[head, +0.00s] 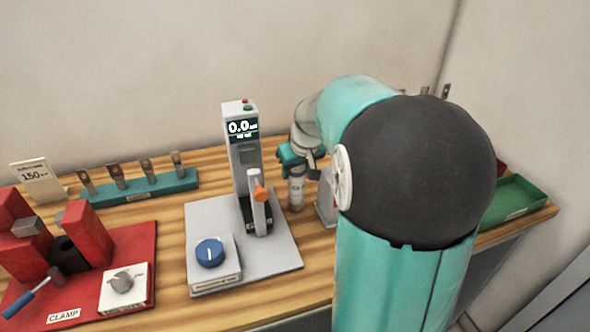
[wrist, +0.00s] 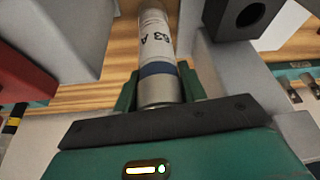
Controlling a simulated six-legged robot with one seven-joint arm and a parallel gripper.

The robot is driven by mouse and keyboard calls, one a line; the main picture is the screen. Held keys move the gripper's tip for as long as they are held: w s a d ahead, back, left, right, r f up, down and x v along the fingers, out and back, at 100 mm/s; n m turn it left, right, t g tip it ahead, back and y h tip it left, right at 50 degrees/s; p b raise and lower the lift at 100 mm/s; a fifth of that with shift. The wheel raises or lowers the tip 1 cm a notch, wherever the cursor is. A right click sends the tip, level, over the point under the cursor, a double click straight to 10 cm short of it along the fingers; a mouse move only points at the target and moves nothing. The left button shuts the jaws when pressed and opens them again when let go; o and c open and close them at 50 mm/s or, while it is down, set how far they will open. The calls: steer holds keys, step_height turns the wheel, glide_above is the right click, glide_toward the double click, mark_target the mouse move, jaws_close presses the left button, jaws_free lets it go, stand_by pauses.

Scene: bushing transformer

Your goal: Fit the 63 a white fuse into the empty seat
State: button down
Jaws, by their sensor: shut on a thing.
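The white 63 A fuse (wrist: 155,45) is a cylinder with a blue band and a metal end cap, between my gripper's fingers in the wrist view. My gripper (wrist: 158,92) is shut on it near that end cap. In the head view my gripper (head: 299,158) points down, with the fuse (head: 296,194) hanging roughly upright below it, right of the tester. I cannot tell whether its lower end touches the table. I cannot make out the empty seat; my arm hides much of the right side.
A grey tester (head: 243,150) reading 0.0 stands on a grey plate (head: 275,255). A red clamp fixture (head: 140,245) is at left, with a teal rack (head: 140,192) behind. A grey block (head: 327,200) is close right of the fuse. A green tray (head: 515,198) lies far right.

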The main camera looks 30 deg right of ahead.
steer(key=shift+f, duration=0.4)
steer(key=c, duration=0.8)
jaws_free()
steer(key=shift+r, duration=0.1)
steer(key=shift+o, duration=0.4)
steer(key=v, duration=1.1)
steer(key=shift+s+r, duration=0.2)
steer(key=shift+r, duration=0.15)
steer(key=shift+s+r, duration=0.15)
steer(key=shift+r, duration=0.05)
